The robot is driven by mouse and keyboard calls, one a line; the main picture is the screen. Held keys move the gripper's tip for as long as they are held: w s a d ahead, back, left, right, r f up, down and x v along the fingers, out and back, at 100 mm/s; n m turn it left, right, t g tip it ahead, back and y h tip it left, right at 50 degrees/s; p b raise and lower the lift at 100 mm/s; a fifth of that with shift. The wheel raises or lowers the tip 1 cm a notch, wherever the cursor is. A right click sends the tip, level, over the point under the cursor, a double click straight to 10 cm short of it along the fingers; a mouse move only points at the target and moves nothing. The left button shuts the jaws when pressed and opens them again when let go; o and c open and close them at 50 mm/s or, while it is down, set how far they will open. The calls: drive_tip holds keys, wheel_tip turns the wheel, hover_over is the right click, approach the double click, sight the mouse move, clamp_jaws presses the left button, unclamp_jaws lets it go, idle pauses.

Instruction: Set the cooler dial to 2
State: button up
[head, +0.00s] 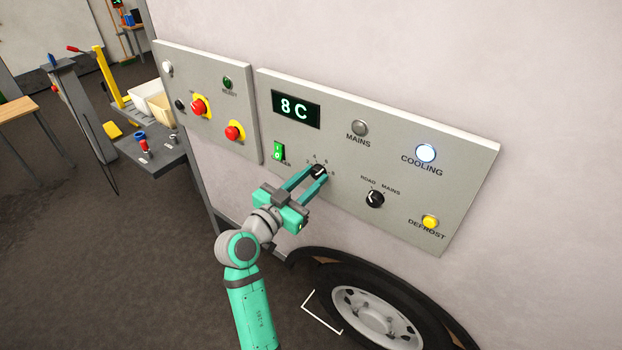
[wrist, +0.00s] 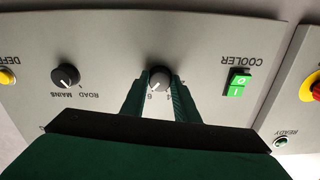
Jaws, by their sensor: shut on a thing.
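My gripper (head: 311,177) is shut on the dial, one finger on each side. In the wrist view, which is upside down, the dial (wrist: 159,78) sits between the fingertips. Its pale line runs toward the lower left there, near the digit 6 or 8. The exact setting is hard to read, and the fingers hide some digits.
The green cooler switch (head: 279,152) is left of the dial. The ROAD/MAINS knob (head: 375,199), yellow defrost button (head: 430,222) and lit COOLING lamp (head: 425,153) are to the right. A second panel with red buttons (head: 233,132) is at left. A wheel (head: 375,310) is below.

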drive_tip(key=n, duration=0.5)
drive_tip(key=shift+a+n, duration=0.1)
drive_tip(key=shift+n, duration=0.2)
drive_tip(key=n, duration=1.1)
drive_tip(key=shift+n, duration=0.3)
drive_tip(key=n, duration=0.5)
drive_tip(key=shift+n, duration=0.3)
drive_tip(key=o, duration=1.1)
drive_tip(key=shift+c, duration=0.2)
